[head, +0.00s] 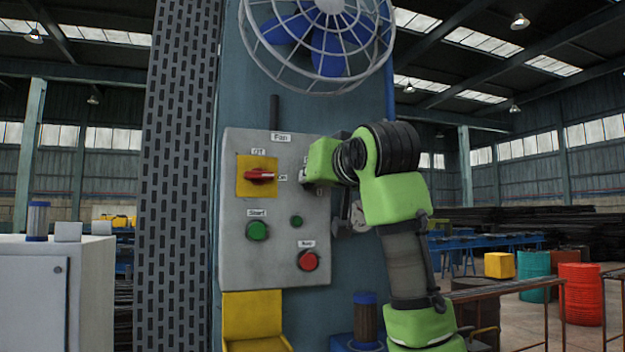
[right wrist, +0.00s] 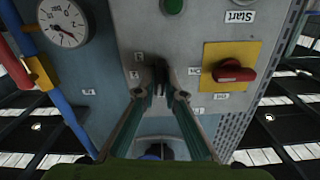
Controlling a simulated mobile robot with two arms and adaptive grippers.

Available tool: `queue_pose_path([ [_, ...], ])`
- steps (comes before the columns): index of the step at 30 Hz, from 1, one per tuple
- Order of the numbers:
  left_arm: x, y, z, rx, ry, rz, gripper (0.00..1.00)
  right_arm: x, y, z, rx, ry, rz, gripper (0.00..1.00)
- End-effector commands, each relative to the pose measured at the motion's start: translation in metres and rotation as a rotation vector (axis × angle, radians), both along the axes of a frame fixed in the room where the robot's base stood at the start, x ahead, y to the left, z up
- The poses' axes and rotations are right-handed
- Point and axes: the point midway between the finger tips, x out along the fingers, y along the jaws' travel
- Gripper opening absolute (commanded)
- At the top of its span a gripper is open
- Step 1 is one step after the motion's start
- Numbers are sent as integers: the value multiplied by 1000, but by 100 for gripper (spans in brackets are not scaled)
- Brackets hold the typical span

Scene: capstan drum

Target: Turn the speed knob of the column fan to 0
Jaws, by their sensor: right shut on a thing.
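The blue-bladed column fan (head: 331,7) in its wire cage is at the top of the head view. Below it is the grey control panel (head: 240,212) with a "Fan" label. My right gripper (right wrist: 160,88) reaches the panel's upper right side, and its two fingers are shut on the dark speed knob (right wrist: 161,74) in the right wrist view. Small number labels surround the knob, but the wrist view is upside down and they are hard to read, so I cannot tell its setting. In the head view my green arm hides the knob. My left gripper is not in view.
Left of the knob is a red rotary switch (head: 260,175) on a yellow plate. Below are a green Start button (head: 257,231), a small green lamp (head: 296,221) and a red button (head: 308,260). A dial gauge (right wrist: 62,22) and pipes show in the wrist view.

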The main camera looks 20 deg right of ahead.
Motion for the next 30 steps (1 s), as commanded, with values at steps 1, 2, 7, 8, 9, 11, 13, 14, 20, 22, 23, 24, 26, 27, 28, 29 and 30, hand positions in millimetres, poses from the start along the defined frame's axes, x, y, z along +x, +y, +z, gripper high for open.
queue_pose_path([
  [1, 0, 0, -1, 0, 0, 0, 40, 1, 0, -3, -28, 5, 0, 0],
  [2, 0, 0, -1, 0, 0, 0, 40, 1, 0, -3, -42, 5, 1, 0],
  [7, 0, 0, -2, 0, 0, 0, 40, 1, 0, -2, -109, 2, 1, 0],
  [8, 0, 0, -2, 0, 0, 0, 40, 1, 0, -2, -117, 2, 1, 0],
  [9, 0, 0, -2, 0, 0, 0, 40, 1, 0, -2, -127, 2, 1, 0],
  [11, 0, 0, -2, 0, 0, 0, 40, 1, 0, -2, -138, 1, 1, 0],
  [13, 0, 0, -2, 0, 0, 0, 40, 1, 0, -2, -146, 1, 1, 0],
  [14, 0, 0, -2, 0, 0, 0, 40, 1, 0, -2, -149, 1, 1, 0],
  [20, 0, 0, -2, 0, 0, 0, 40, 1, 0, -2, -154, 1, 1, 0],
  [22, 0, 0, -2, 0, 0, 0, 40, 1, 0, -2, -154, 1, 1, 0],
  [23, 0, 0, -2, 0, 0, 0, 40, 1, 0, -2, -154, 1, 1, 0],
  [24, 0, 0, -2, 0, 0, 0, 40, 1, 0, -2, -154, 1, 1, 0],
  [26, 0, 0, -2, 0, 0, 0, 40, 1, 0, -2, -154, 1, 1, 0],
  [27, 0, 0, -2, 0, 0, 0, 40, 1, 0, -2, -154, 1, 1, 18],
  [28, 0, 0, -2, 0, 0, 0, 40, 1, 0, -2, -154, 1, 1, 26],
  [29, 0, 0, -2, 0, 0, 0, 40, 1, 0, -2, -154, 1, 1, 27],
  [30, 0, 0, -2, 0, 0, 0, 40, 1, 0, -2, -153, 0, 1, 27],
])
